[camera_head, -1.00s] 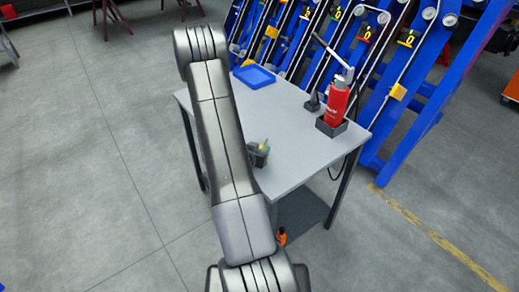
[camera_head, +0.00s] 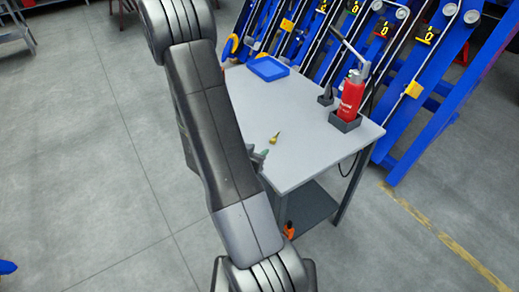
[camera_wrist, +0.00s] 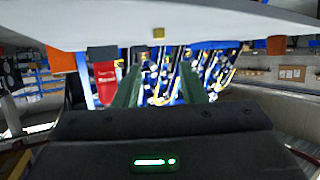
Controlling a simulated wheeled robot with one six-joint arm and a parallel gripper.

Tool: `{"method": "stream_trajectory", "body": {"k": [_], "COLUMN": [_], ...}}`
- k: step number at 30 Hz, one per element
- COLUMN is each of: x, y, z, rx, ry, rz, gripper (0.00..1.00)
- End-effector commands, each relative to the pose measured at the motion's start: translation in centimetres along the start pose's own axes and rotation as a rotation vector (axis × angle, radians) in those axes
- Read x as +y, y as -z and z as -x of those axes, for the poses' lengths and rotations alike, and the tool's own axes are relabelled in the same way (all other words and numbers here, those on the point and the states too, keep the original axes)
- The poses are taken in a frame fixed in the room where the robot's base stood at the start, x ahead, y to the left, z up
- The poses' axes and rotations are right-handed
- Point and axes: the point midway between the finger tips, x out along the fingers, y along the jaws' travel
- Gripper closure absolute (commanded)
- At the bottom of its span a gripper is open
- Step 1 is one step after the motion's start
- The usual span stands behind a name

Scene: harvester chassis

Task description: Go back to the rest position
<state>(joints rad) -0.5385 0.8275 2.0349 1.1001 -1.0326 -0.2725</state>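My arm (camera_head: 222,150) stretches across the middle of the head view. It hides part of the grey table (camera_head: 305,130). The tips of my gripper (camera_head: 259,157) show past the arm at the table's left edge. In the wrist view its two green fingers (camera_wrist: 160,88) stand apart with nothing between them. A small brass-yellow piece (camera_head: 275,138) stands on the tabletop, apart from the fingers. It also seems to show in the wrist view (camera_wrist: 158,33), beyond the fingertips, against the pale surface at the top.
A blue tray (camera_head: 268,68) lies at the table's back left. A red bottle (camera_head: 351,97) stands in a dark holder (camera_head: 344,122) at the right. Blue harvester frames (camera_head: 425,85) rise behind the table.

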Motion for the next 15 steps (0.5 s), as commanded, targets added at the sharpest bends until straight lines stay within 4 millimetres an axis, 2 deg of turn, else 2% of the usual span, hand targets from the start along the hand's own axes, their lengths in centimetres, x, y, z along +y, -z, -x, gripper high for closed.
{"method": "stream_trajectory", "body": {"k": [10,15], "x": [0.0,0.1], "y": [0.0,0.0], "z": [-0.3,-2.2], "rx": [0.0,-0.001], "ry": [-0.001,-0.004], "rz": [0.0,-0.001], "gripper": [0.63,0.63]}}
